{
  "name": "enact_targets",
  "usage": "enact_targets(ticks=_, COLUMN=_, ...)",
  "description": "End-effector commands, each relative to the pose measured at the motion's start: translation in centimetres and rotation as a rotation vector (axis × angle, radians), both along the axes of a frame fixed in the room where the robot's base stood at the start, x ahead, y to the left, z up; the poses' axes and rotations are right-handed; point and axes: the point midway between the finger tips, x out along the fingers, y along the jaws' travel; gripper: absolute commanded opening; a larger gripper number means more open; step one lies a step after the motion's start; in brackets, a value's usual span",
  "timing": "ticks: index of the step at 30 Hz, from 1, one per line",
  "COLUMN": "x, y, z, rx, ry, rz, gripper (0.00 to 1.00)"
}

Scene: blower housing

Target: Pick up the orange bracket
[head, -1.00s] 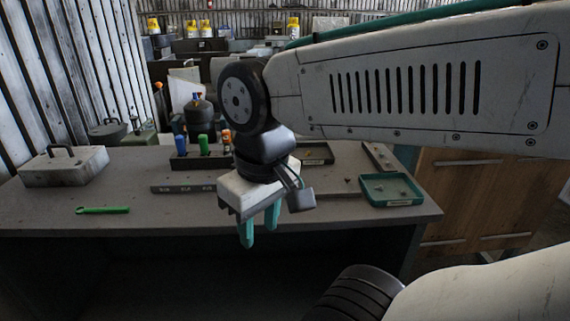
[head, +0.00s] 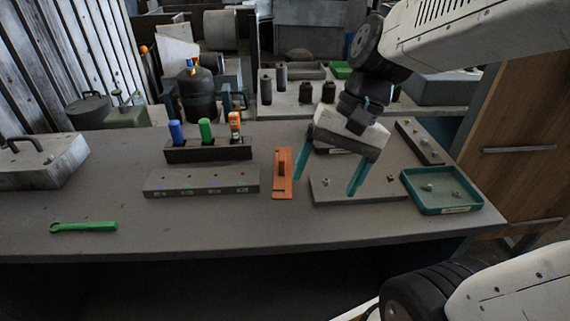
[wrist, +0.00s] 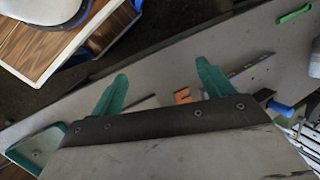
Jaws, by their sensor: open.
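The orange bracket (head: 282,177) lies on the table in the head view, between the grey block with small labels and a flat grey plate. It has an upright rib and a slot near its front end. In the wrist view part of the bracket (wrist: 183,95) shows between my fingers, closer to the right one. My gripper (head: 328,186) is open and empty, above the grey plate to the right of the bracket. Its teal fingers point down, and the left fingertip is nearest the bracket. The gripper also shows in the wrist view (wrist: 160,82).
A black rack (head: 208,150) with coloured-handled tools stands behind the grey labelled block (head: 200,190). A green wrench (head: 84,227) lies front left. A teal tray (head: 441,203) with small parts sits at right. The table front is largely clear.

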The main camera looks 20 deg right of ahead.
Motion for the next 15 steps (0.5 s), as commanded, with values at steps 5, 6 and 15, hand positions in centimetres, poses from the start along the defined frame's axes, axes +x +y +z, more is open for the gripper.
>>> enact_targets(ticks=5, x=6.1, y=0.3, z=-2.5, rx=0.252, ry=0.196, rz=-0.339, gripper=0.80)
enact_targets(ticks=6, x=7.5, y=0.1, z=-3.1, rx=0.306, ry=0.236, rz=-0.414, gripper=0.80)
enact_targets(ticks=15, x=17.5, y=-4.0, z=-9.2, rx=0.674, ry=0.508, rz=-0.965, gripper=0.80)
